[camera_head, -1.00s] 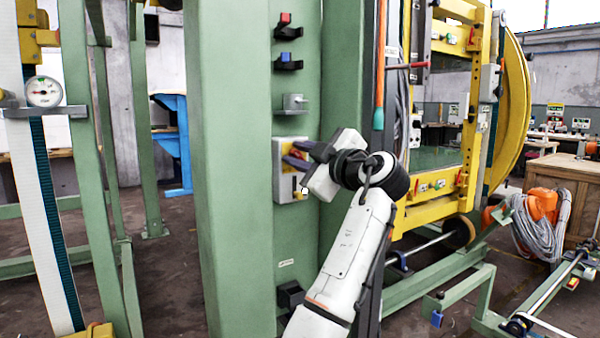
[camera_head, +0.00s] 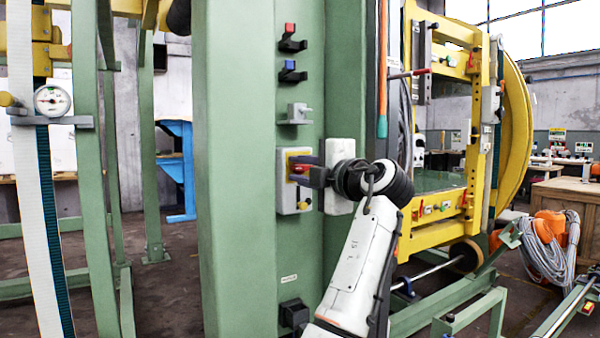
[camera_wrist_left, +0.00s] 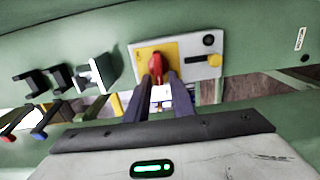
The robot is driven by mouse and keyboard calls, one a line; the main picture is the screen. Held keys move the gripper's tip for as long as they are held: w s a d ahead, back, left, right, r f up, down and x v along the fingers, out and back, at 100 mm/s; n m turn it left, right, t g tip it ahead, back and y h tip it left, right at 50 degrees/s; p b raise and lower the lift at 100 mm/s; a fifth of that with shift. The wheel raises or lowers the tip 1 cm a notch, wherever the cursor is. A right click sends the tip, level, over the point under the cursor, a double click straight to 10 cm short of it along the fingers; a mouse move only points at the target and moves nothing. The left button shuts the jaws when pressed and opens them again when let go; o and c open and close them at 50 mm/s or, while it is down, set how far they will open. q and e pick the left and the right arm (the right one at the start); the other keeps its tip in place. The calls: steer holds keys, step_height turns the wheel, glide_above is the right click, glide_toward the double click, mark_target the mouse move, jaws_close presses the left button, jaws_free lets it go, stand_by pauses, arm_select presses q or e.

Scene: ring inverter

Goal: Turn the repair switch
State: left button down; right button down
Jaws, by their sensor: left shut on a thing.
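The repair switch is a red rotary handle (camera_wrist_left: 156,66) on a yellow plate of a light grey box (camera_head: 286,207), which is fixed to a green column. In the wrist view the box (camera_wrist_left: 205,48) also carries a yellow knob and a small black part. My left gripper (camera_head: 297,170) reaches the switch from the right in the head view. Its dark fingers (camera_wrist_left: 158,82) lie on both sides of the red handle and are shut on it. In the head view the fingers hide most of the handle. My right gripper is not in view.
Above the box on the green column (camera_head: 235,240) are a grey bracket (camera_head: 299,114), a blue-topped part (camera_head: 290,67) and a red-topped part (camera_head: 291,31). A black socket-like part (camera_head: 293,315) sits below. A yellow frame (camera_head: 440,213) stands to the right.

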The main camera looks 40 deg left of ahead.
arm_select(q)
steer(key=shift+w+d, duration=0.1)
stand_by(0.4)
steer(key=c, duration=1.8)
jaws_free()
steer(key=shift+c, duration=0.2)
steer(key=v, duration=1)
steer(key=shift+p, duration=0.45)
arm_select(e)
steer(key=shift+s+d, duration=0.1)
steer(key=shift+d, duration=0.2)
arm_select(q)
steer(key=shift+d+f, duration=0.1)
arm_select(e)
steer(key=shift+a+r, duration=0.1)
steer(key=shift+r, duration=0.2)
